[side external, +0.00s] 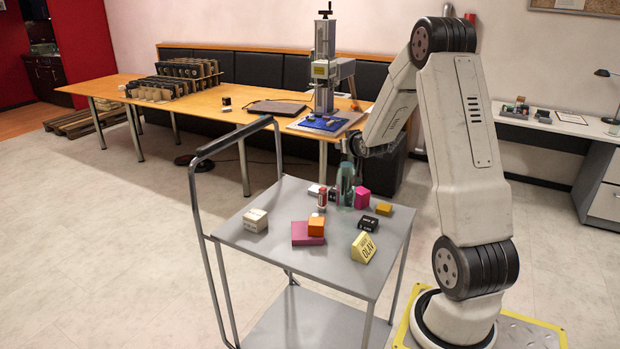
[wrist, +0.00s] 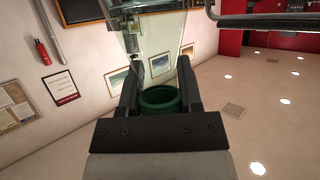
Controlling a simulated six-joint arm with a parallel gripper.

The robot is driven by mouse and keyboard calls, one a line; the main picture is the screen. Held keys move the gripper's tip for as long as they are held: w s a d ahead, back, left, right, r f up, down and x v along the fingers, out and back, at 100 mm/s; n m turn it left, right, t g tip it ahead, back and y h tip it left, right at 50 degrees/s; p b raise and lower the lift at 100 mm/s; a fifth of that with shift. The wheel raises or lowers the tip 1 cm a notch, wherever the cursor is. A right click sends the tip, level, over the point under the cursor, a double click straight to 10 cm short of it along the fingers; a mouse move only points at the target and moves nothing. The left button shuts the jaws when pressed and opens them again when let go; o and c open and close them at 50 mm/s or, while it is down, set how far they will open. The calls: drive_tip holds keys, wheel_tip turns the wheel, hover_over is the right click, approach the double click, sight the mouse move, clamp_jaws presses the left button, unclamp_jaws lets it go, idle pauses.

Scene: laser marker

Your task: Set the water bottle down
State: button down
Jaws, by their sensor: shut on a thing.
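The water bottle (side external: 345,184) is greenish and see-through. It stands upright over the back part of a grey cart (side external: 270,260), among small boxes. I cannot tell whether its base touches the cart top. My gripper (side external: 347,163) points down at the bottle's upper part and is shut on it. In the wrist view, my gripper's two dark fingers (wrist: 159,88) are on either side of the bottle's round dark green part (wrist: 163,102).
Close to the bottle are a pink box (side external: 362,198), a small red-topped cylinder (side external: 322,199) and a black box (side external: 368,223). A magenta box (side external: 305,234) and a yellow wedge (side external: 363,247) lie nearer the front. A laser marker (side external: 323,70) stands behind.

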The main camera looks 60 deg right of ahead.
sight(345, 157)
drive_tip(key=shift+w+d+r, duration=0.1)
drive_tip(key=shift+w+d+f, duration=0.15)
drive_tip(key=shift+w+f, duration=0.05)
drive_tip(key=shift+f, duration=1.75)
drive_tip(key=shift+c, duration=1.3)
unclamp_jaws()
drive_tip(key=shift+s+f, duration=0.1)
drive_tip(key=shift+f, duration=0.1)
drive_tip(key=shift+r, duration=0.1)
